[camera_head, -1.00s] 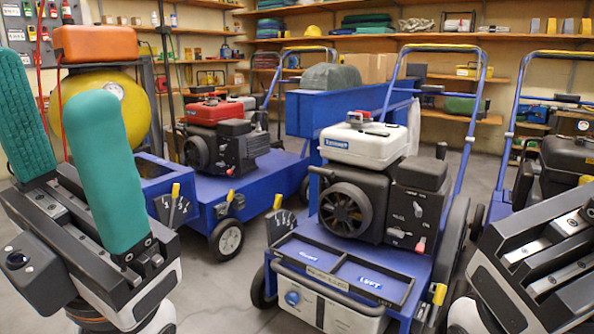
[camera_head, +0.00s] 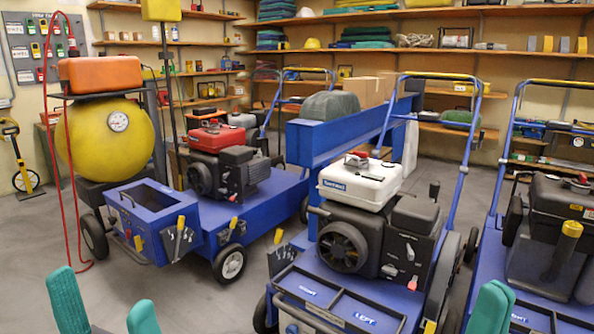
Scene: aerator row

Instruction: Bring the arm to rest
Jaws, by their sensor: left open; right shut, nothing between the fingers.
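My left gripper (camera_head: 103,300) is at the bottom left of the head view, with its two green fingers apart and nothing between them. My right gripper (camera_head: 491,306) is at the bottom right, its green fingertips together and empty, in front of the blue machine at the right. Only the finger ends of both show; the rest of each arm is below the picture's edge. Both grippers appear apart from the machines, though the right one overlaps the right machine in the view.
A blue machine with a white tank (camera_head: 358,180) stands in the middle. One with a red tank (camera_head: 216,138) is behind it to the left, near a yellow round tank (camera_head: 105,140). Another black-engined machine (camera_head: 553,222) stands at the right. Grey floor (camera_head: 190,300) is clear at the lower left.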

